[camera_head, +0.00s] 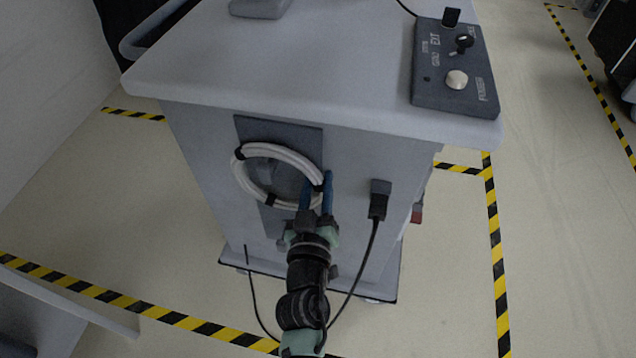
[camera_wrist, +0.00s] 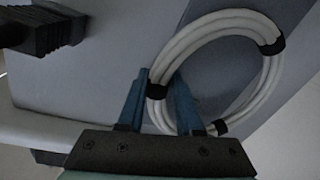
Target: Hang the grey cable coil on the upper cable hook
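The grey cable coil (camera_head: 245,181) is a pale ring with black ties. It stands in front of a dark plate (camera_head: 281,131) on the cart's near side, and also fills the upper right of the wrist view (camera_wrist: 214,22). My gripper (camera_head: 317,182) has blue fingers on either side of the coil's right part in the head view, by a black tie. In the wrist view (camera_wrist: 160,78) the strands fill the narrow gap between the fingers, so it looks shut on the coil. No hook can be made out clearly; whether one bears the coil is hidden.
The cart's light top (camera_head: 290,65) overhangs just above the coil. A control box (camera_head: 455,70) sits on it. A black plug (camera_head: 379,198) with a hanging cable juts out right of my gripper. Striped tape (camera_head: 493,250) marks the floor, which is open to the right.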

